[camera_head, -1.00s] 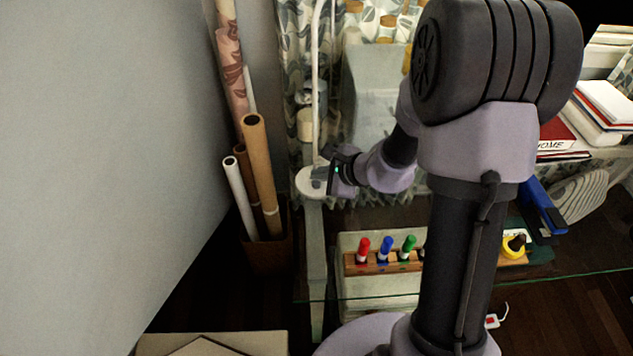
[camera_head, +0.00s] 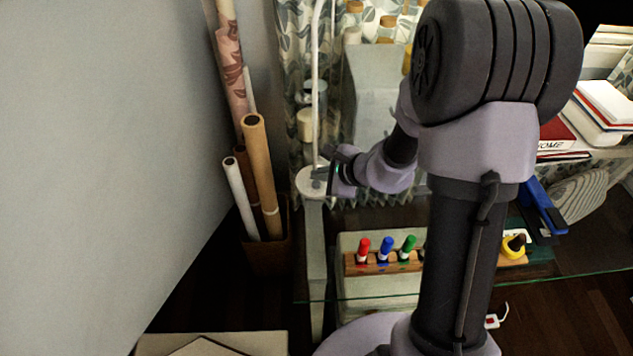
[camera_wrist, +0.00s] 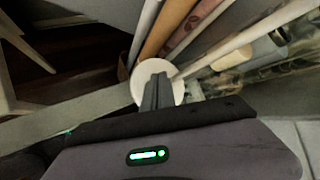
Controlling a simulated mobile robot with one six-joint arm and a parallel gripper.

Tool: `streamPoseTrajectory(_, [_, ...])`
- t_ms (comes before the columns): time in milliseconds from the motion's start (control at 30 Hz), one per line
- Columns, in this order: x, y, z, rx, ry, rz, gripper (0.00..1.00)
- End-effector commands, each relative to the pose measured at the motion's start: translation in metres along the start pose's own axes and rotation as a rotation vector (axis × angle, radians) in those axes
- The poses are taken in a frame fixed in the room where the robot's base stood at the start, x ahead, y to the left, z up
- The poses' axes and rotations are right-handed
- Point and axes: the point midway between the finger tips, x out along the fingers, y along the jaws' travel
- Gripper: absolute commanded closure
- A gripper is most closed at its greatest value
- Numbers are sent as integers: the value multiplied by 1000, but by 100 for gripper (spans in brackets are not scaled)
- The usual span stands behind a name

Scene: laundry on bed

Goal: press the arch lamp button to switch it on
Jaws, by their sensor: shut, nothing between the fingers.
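The arch lamp shows in the head view as a thin white pole (camera_head: 315,90) rising from a round white base (camera_head: 305,188). Its upper part is out of the picture. My gripper (camera_head: 322,174) is shut and empty, with its fingertips over the base, close beside the pole's foot. In the wrist view, the shut fingertips (camera_wrist: 158,80) overlap the round white base (camera_wrist: 138,90), and the pole (camera_wrist: 250,35) runs off to the upper right. I cannot make out the button; the fingers may cover it. I cannot tell whether the fingertips touch the base.
Rolled paper tubes (camera_head: 258,165) stand in a bin left of the lamp. A leaf-patterned curtain (camera_head: 293,50) hangs behind. A glass tabletop (camera_head: 590,262) and a wooden rack (camera_head: 377,266) with coloured markers lie in front of the base. Books (camera_head: 555,140) are at the right.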

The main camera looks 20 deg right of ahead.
Motion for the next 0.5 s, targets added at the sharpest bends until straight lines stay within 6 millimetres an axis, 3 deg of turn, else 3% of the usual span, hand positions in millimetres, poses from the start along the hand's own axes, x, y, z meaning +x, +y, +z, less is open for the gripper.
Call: streamPoseTrajectory(500, [7,5,-5,0,0,-1,100])
